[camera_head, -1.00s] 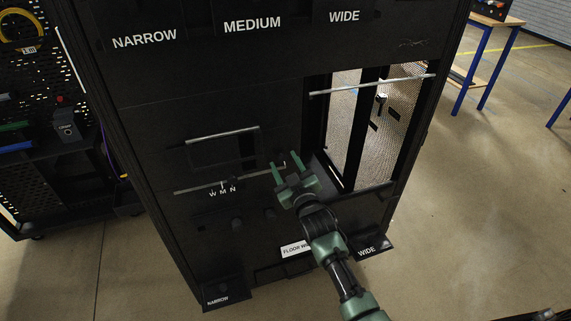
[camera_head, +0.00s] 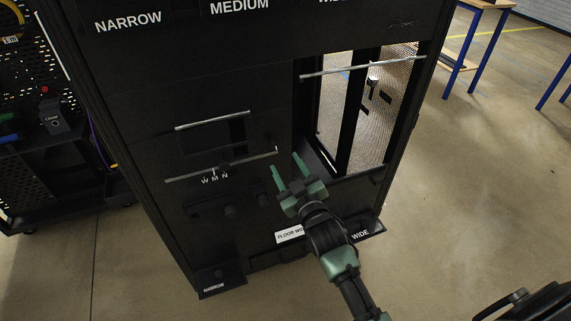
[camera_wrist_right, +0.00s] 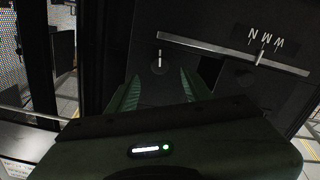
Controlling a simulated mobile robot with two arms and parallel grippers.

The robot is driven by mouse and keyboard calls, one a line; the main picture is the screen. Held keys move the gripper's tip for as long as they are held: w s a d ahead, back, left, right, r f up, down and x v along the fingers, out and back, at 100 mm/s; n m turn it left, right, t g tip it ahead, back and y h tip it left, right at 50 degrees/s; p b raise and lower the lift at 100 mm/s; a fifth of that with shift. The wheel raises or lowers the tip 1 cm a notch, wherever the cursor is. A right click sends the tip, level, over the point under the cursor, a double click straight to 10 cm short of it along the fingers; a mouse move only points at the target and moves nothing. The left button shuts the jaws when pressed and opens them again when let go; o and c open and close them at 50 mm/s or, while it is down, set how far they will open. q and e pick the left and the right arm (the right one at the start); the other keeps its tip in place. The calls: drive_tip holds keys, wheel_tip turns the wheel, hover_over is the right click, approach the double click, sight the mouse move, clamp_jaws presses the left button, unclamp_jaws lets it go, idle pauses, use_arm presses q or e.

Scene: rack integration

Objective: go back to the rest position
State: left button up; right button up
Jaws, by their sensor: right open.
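My right gripper (camera_head: 287,173) is green, open and empty. In the head view it reaches up from the bottom, in front of the lower middle of a black rack (camera_head: 140,95). Its two fingers point at the rack face, just right of a silver rail (camera_head: 185,177) marked W M N. In the right wrist view the green fingers (camera_wrist_right: 157,92) stand apart with nothing between them, and a round dark knob (camera_wrist_right: 159,60) shows beyond them. I cannot tell the exact gap to the rack. My left gripper is not in view.
An opening with mesh behind it (camera_head: 333,110) is at the rack's right, under another silver bar (camera_head: 360,67). Signs NARROW and WIDE (camera_head: 361,234) stand at the foot. A pegboard cart (camera_head: 60,165) is at left. Clear floor (camera_head: 480,180) lies at right, with a blue-legged table (camera_head: 463,45) behind.

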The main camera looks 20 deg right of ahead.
drive_tip(key=s+f+g, duration=0.3)
drive_tip(key=s+f, duration=0.2)
drive_tip(key=f, duration=0.6)
drive_tip(key=s+a+f+m+g, duration=0.15)
drive_tip(key=s+f, duration=0.35)
drive_tip(key=f, duration=0.6)
drive_tip(key=s+d+f+n+g, duration=0.1)
drive_tip(key=s+f+g, duration=0.35)
drive_tip(key=f, duration=0.75)
drive_tip(key=s+d+f+g, duration=0.1)
drive_tip(key=s+f, duration=0.5)
drive_tip(key=s, duration=0.6)
drive_tip(key=s+d+f+m+g, duration=0.1)
drive_tip(key=s+f+g, duration=0.3)
drive_tip(key=s, duration=0.9)
drive_tip(key=s+d+f+m+g, duration=0.1)
drive_tip(key=s+f+g, duration=0.2)
drive_tip(key=s+f, duration=0.6)
drive_tip(key=s, duration=0.4)
drive_tip(key=shift+s+d+h, duration=0.15)
drive_tip(key=shift+d+h, duration=0.15)
drive_tip(key=shift+d, duration=0.1)
